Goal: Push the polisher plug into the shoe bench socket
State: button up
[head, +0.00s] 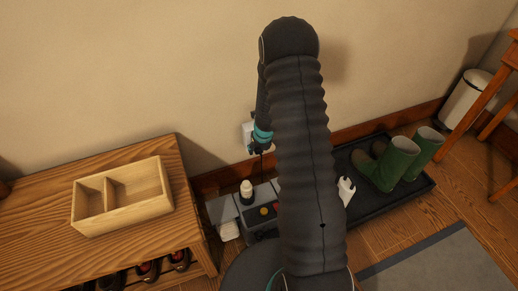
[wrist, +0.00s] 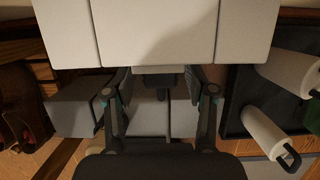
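My gripper (head: 259,146) is by the wall, low beside a pale socket box (head: 247,131). In the wrist view its two fingers (wrist: 160,82) stand either side of a dark plug (wrist: 158,80) and appear closed on it. A dark cord (wrist: 166,103) runs back from the plug. The plug's front is at the lower edge of a large pale block (wrist: 155,35); its prongs and the socket holes are hidden, so I cannot tell whether it is inserted. The wooden shoe bench (head: 190,210) stands at left. A grey machine with coloured buttons (head: 262,222), perhaps the polisher, sits near the bench.
A divided wooden box (head: 125,220) sits on the bench, with shoes (head: 150,268) below. My arm covers the middle of the head view. At right are green boots (head: 390,163) on a black tray (head: 415,193), a white bin (head: 466,98) and a grey rug (head: 440,268).

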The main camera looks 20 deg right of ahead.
dwell(0.3)
jog(key=v, duration=1.2)
jog(key=s+a+n+g+y, duration=0.15)
jog(key=s+n, duration=0.45)
jog(key=n, duration=0.6)
jog(key=s+a+r+n+t, duration=0.1)
jog(key=s+a+r+n, duration=0.2)
jog(key=s+r+n, duration=0.4)
jog(key=s+a+r+n+t+h, duration=0.1)
jog(key=s+a+r+n, duration=0.3)
jog(key=s+r+n, duration=0.4)
jog(key=s+a+r+n+t, duration=0.1)
jog(key=s+a+r+n, duration=0.2)
jog(key=s+r+n, duration=0.4)
notch_tip(320, 180, up, 7)
jog(key=shift+s+a+f+n+t, duration=0.2)
jog(key=shift+s+n+t, duration=0.15)
jog(key=shift+n, duration=0.65)
